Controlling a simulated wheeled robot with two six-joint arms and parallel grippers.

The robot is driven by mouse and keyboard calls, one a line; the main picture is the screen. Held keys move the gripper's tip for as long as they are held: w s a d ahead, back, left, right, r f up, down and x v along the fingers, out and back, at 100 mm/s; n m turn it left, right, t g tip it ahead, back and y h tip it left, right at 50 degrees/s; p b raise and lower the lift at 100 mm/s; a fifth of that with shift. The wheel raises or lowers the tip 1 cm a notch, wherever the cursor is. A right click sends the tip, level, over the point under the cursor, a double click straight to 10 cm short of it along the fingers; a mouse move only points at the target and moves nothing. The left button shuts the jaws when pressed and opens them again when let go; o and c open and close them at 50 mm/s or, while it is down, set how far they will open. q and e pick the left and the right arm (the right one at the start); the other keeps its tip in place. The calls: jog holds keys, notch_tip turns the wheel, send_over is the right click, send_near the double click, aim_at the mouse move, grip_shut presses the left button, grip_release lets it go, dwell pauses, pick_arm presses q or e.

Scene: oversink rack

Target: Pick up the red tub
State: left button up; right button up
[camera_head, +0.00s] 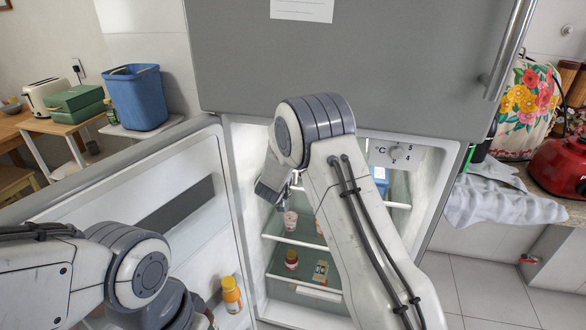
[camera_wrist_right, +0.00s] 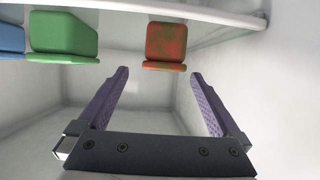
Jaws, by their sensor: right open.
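The red tub (camera_wrist_right: 166,42), mottled red with a flat rim, shows in the right wrist view against the shelf edge at the top. It appears upside down in this picture. My right gripper (camera_wrist_right: 160,76) is open and empty, its two purple-padded fingers spread either side of the tub's line. The tub lies beyond the fingertips, and no contact shows. In the head view my right arm reaches into the open fridge and hides much of its inside; I cannot make out the red tub there. My left arm is at lower left, with its gripper out of view.
A green tub (camera_wrist_right: 63,35) and a blue one (camera_wrist_right: 10,40) stand left of the red tub. The fridge shelf edge (camera_wrist_right: 200,12) and side wall are close. Lower shelves hold a red-lidded jar (camera_head: 291,260). The open door holds an orange bottle (camera_head: 231,295).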

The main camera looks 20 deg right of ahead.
jog(key=x, duration=0.8)
jog(key=shift+w+a+f+p, duration=0.1)
jog(key=shift+w+a+p, duration=0.05)
jog(key=shift+a+p, duration=0.15)
jog(key=c, duration=1.2)
grip_shut()
jog(key=shift+d+r, duration=0.1)
jog(key=shift+r, duration=0.15)
